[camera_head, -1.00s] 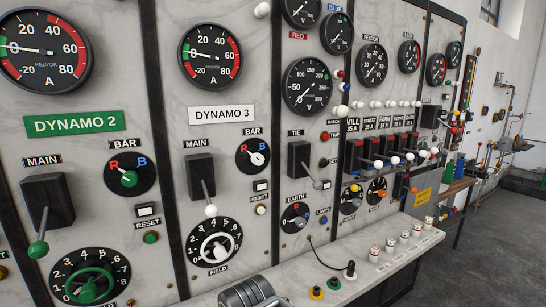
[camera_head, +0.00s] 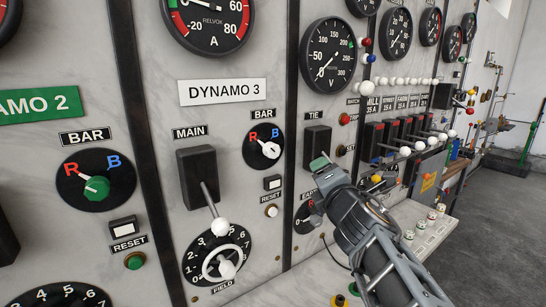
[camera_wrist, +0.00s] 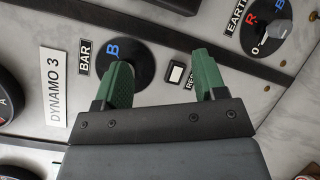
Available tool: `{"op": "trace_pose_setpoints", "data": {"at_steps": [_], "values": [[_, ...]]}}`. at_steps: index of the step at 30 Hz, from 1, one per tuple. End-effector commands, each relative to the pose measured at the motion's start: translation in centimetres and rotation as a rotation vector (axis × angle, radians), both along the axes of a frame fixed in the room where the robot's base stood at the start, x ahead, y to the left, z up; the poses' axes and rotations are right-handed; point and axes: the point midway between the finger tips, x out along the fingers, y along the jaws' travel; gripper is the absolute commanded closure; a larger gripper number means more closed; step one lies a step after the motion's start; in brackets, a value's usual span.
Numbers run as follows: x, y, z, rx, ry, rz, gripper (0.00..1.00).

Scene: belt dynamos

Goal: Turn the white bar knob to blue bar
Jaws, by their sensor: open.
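The white bar knob (camera_head: 268,149) sits on a round black dial on the DYNAMO 3 panel, between a red R and a blue B. Its pointer appears to lean up-left toward R. My gripper (camera_head: 319,163) is to the right of the dial in the head view, in front of the TIE switch area, apart from the knob. In the wrist view my gripper (camera_wrist: 161,62) has two green fingers spread wide with nothing between them. The dial (camera_wrist: 137,75) lies behind the left finger, its blue B showing; the knob is hidden there.
A square white button (camera_head: 272,183) and the white-knobbed MAIN lever (camera_head: 219,225) stick out near the dial. A white field handwheel (camera_head: 225,264) is below. The green bar knob (camera_head: 97,187) is on the neighbouring panel. A ledge with small jars lies right.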

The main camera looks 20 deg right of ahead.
Motion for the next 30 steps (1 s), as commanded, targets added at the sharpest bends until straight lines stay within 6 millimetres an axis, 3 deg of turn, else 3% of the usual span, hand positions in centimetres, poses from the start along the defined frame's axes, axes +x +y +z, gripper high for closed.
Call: {"op": "trace_pose_setpoints", "data": {"at_steps": [3, 6, 12, 17, 30], "values": [[-0.2, 1.3, 2.8, -0.511, -0.045, 0.135, 0.35], [-0.7, 2.8, 3.6, -0.848, -0.062, 0.237, 0.35], [-1.5, 4.5, 3.4, -1.231, -0.075, 0.373, 0.35], [-0.5, 5.4, 3.3, -1.319, -0.081, 0.414, 0.35], [7.2, 8.0, 3.2, -1.319, -0.081, 0.417, 0.35]]}}
